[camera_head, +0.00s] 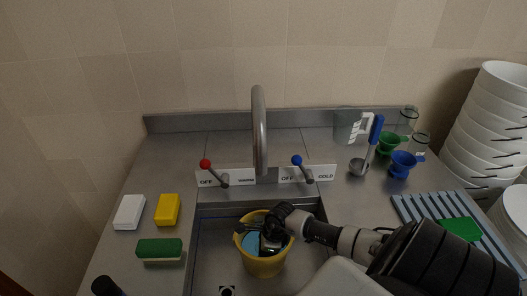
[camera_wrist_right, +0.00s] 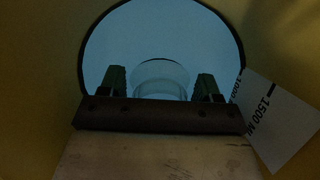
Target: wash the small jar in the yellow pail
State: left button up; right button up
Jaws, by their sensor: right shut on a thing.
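The yellow pail (camera_head: 264,268) stands in the sink with light blue water (camera_head: 250,243) inside. My right arm reaches in from the right, and my right gripper (camera_head: 270,244) is down inside the pail. In the right wrist view, the two fingers of that gripper (camera_wrist_right: 160,90) are shut on the small clear glass jar (camera_wrist_right: 160,76). The jar's round rim shows against the blue water (camera_wrist_right: 160,35). In the head view the gripper mostly hides the jar. How deep the jar sits in the water cannot be told. My left gripper is not seen.
A tap (camera_head: 260,130) arches above the sink, with red (camera_head: 206,164) and blue (camera_head: 297,160) handles. A green sponge (camera_head: 160,247) and white and yellow blocks lie left. Right are a ladle (camera_head: 362,160), funnels, glass jars, a rack (camera_head: 410,208) and stacked white bowls (camera_head: 490,130).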

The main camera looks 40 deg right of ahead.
jog(key=shift+a, duration=0.1)
jog(key=shift+w+a, duration=0.5)
jog(key=shift+s+d, duration=0.1)
dwell(0.6)
jog(key=shift+s+d, duration=0.45)
jog(key=shift+d, duration=0.05)
notch_tip(320, 180, up, 19)
jog(key=p, duration=1.2)
dwell(0.8)
